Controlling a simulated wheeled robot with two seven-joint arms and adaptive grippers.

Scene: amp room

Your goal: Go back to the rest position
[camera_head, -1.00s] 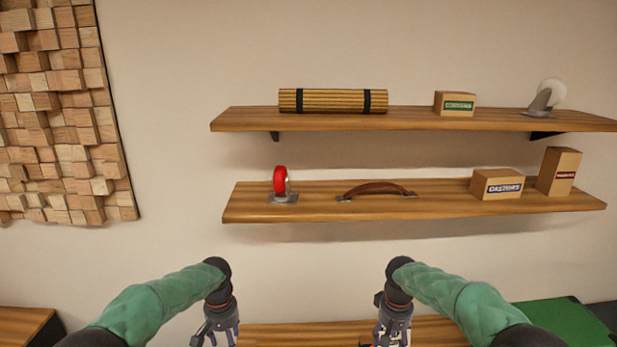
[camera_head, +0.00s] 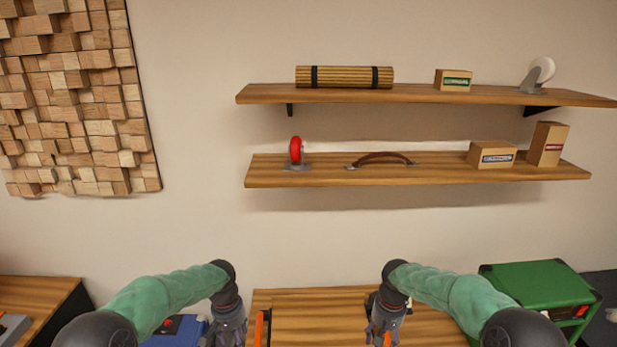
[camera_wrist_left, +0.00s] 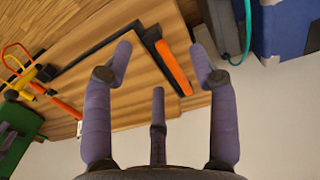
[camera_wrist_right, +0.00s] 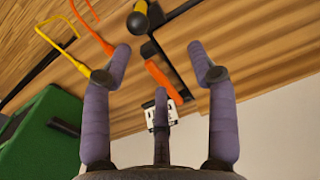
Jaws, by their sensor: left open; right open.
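My left gripper (camera_head: 228,330) hangs low at the bottom of the head view, over the gap between a blue case and the wooden table. Its fingers are spread and empty in the left wrist view (camera_wrist_left: 168,65). My right gripper (camera_head: 384,332) hangs low over the wooden table in the head view. Its fingers are also spread and empty in the right wrist view (camera_wrist_right: 160,65). Both forearms are bent alike, and nothing is held.
The wooden table (camera_head: 315,325) bears an orange-and-black tool (camera_wrist_left: 172,68). A blue case (camera_head: 172,339) stands left, a green box (camera_head: 535,284) right. The wall below is clear.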

